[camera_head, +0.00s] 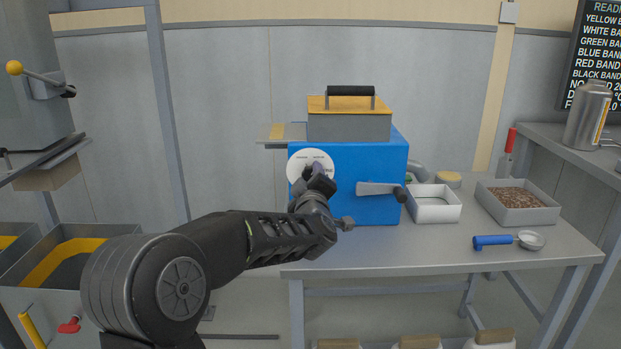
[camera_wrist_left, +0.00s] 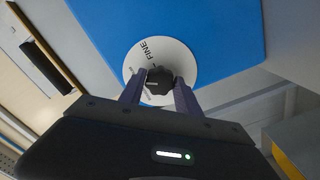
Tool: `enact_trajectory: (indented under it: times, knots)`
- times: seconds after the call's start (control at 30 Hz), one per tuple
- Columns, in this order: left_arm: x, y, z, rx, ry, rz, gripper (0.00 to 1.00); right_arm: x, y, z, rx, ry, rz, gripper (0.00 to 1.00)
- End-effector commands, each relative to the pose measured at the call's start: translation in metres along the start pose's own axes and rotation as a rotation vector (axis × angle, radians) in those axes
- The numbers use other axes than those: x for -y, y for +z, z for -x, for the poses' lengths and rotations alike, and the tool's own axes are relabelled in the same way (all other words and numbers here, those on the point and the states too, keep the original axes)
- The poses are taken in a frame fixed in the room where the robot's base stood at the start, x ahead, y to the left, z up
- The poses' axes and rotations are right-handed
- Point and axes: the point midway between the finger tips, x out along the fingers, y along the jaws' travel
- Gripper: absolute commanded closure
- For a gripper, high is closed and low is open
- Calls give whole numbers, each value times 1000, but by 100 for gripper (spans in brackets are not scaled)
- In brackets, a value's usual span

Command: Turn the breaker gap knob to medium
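The blue breaker machine (camera_head: 382,160) stands on the grey table. A round white dial (camera_head: 298,166) is on its front face at the left. The dial also shows in the left wrist view (camera_wrist_left: 183,58), with the word FINE on it and smaller print partly hidden. The black gap knob (camera_wrist_left: 158,82) sits at the dial's middle. My left gripper (camera_head: 316,180) is at the dial and covers the knob in the head view. In the left wrist view its two fingers (camera_wrist_left: 160,88) are on either side of the knob, seemingly against it. My right gripper is not in view.
A lever handle (camera_head: 378,189) sticks out on the machine's front, right of the dial. A lidded hopper (camera_head: 349,126) is on top. An empty white tray (camera_head: 433,215), a grain tray (camera_head: 518,216) and a blue-handled scoop (camera_head: 493,241) are at the right.

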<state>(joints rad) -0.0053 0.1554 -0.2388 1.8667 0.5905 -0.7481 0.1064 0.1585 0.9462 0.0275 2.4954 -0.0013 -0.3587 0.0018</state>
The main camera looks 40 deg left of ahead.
Motion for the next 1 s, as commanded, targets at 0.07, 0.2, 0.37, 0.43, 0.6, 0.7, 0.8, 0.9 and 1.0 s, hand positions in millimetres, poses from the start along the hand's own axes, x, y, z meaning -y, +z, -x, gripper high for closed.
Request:
enact_trajectory:
  times: [0.07, 0.2, 0.37, 0.43, 0.6, 0.7, 0.8, 0.9, 1.0]
  knots:
    - [0, 0, 0, 0, 0, -1, 54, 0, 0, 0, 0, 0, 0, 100]
    - [0, 0, 0, 0, 0, -1, 42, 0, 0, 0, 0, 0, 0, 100]
    - [0, 0, 0, -1, 0, -1, 41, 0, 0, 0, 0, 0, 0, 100]
    - [0, 0, 0, -1, 0, -1, 41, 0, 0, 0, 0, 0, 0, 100]
    - [-1, -1, 7, -1, 1, 0, 41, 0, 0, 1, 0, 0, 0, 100]
    - [-1, -1, 19, 0, 2, 0, 41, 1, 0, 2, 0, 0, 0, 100]
    - [-2, -1, 35, 1, 2, 0, 41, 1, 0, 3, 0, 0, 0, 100]
    - [-1, -1, 52, 1, 1, 1, 41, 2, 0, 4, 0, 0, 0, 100]
    - [-1, 0, 67, 1, 1, 0, 41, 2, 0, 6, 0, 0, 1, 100]
